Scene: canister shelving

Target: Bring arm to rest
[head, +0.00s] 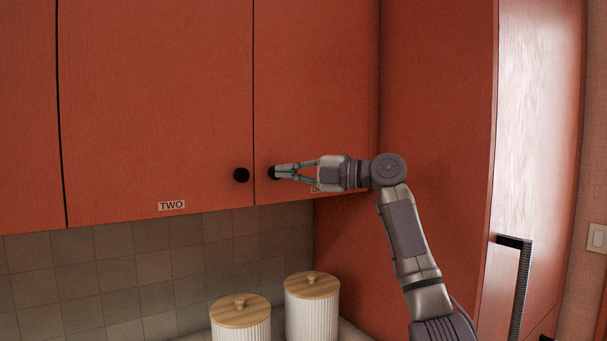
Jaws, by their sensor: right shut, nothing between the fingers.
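My right gripper (277,172) is in the middle of the head view, at the end of my right arm, which rises from the lower right. It points left and its fingertips are together, with nothing seen between them. The tips overlap the dark round knob (271,173) of the right cabinet door (312,90); I cannot tell whether they touch it. That door looks closed. My left gripper is not in the view.
A closed cabinet door labelled TWO (160,110) with a black knob (241,175) is to the left. Two white ribbed canisters with wooden lids (240,311) (312,286) stand below. A tall red cabinet (440,110) with a dark handle (519,285) is at the right.

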